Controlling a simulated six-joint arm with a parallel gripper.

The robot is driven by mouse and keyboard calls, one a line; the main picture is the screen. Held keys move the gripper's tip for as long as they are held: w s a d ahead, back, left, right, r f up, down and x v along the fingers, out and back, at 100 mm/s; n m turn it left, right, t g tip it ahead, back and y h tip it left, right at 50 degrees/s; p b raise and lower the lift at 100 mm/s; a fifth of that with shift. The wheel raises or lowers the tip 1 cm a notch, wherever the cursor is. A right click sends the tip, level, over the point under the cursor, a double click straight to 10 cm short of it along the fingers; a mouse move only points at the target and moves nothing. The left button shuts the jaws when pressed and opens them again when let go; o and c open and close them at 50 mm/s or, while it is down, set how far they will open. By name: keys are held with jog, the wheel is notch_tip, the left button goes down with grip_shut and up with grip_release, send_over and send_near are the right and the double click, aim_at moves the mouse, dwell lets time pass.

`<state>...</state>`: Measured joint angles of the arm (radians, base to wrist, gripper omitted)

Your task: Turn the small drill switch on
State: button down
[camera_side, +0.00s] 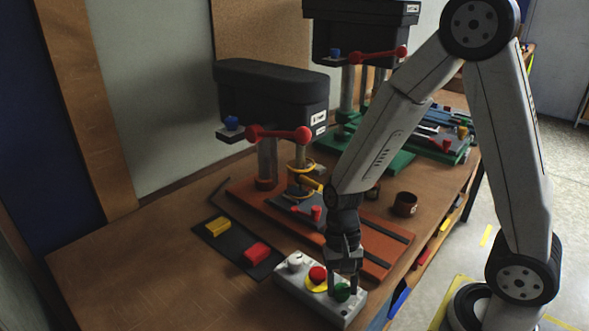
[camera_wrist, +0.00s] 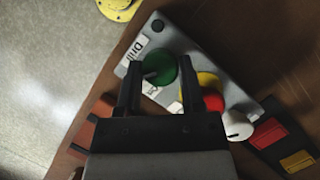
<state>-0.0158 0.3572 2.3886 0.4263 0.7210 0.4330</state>
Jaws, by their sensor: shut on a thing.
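A grey control box (camera_side: 291,290) lies on the front edge of the table. It carries a green round knob (camera_side: 341,292), a red button (camera_side: 318,274) on a yellow ring and a white knob (camera_side: 295,261). My gripper (camera_side: 345,287) points down at the green knob, with one finger on each side of it. The wrist view shows the green knob (camera_wrist: 160,68) between the fingertips, and a white label (camera_wrist: 133,50) reading "Drill" beside it. My gripper is shut on the green knob. The fingers hide part of the knob in the side view.
A drill press with a red base (camera_side: 262,193) stands behind the box. A larger one with a green base (camera_side: 398,160) stands farther back. A black plate with yellow and red blocks (camera_side: 238,246) lies left of the box.

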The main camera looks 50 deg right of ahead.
jog(key=shift+n, duration=0.4)
jog(key=n+h, duration=0.1)
jog(key=n, duration=0.1)
jog(key=n+g+h, duration=0.1)
jog(key=n, duration=0.2)
jog(key=shift+a, duration=0.15)
jog(key=n+h, duration=0.2)
jog(key=n, duration=0.4)
jog(key=shift+a, duration=0.1)
dwell(0.4)
jog(key=shift+c, duration=1)
grip_release()
jog(key=v, duration=0.7)
jog(key=shift+w+a+r, duration=0.2)
jog(key=shift+r, duration=0.2)
